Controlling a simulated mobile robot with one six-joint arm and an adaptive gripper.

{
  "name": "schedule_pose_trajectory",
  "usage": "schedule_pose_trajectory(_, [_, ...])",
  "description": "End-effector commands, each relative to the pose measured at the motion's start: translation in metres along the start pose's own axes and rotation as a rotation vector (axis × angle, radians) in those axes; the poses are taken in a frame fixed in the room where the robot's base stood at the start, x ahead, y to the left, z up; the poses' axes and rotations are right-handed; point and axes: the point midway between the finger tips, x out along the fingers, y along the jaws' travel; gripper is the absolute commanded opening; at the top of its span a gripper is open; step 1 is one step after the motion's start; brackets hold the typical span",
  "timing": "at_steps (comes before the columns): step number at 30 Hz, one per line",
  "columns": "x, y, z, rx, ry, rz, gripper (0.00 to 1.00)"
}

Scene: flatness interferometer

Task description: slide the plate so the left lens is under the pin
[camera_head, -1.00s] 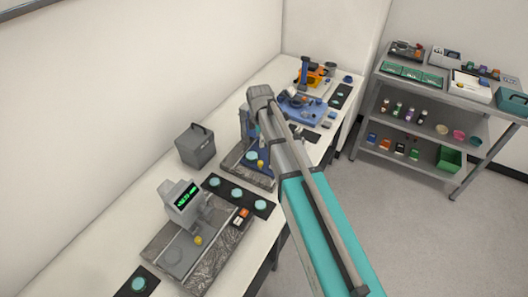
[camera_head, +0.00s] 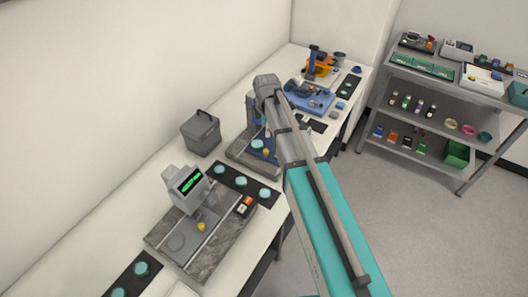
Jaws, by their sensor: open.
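A blue plate (camera_head: 263,144) lies on the grey bed of the middle bench instrument (camera_head: 240,151), with one pale cyan lens (camera_head: 257,143) and a yellow knob (camera_head: 266,152) showing. My arm crosses in front of the plate's right part and the instrument's upright, so any other lens and the pin are hidden. My gripper is not visible; the near end of my arm hides the area around the instrument's upper part.
A nearer instrument (camera_head: 187,190) has a green readout and a stone base. Dark strips with pale discs (camera_head: 241,181) lie on the bench. A grey box (camera_head: 201,133) stands by the wall. A blue-based device (camera_head: 310,98) is farther back; a shelf rack (camera_head: 430,95) stands right.

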Motion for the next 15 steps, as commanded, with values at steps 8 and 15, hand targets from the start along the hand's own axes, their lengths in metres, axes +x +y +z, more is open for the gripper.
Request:
schedule_pose_trajectory(8, [0.026,0.000,0.001,0.001,0.000,0.000,0.68])
schedule_pose_trajectory(15, [0.044,0.000,0.001,0.001,0.000,0.000,0.68])
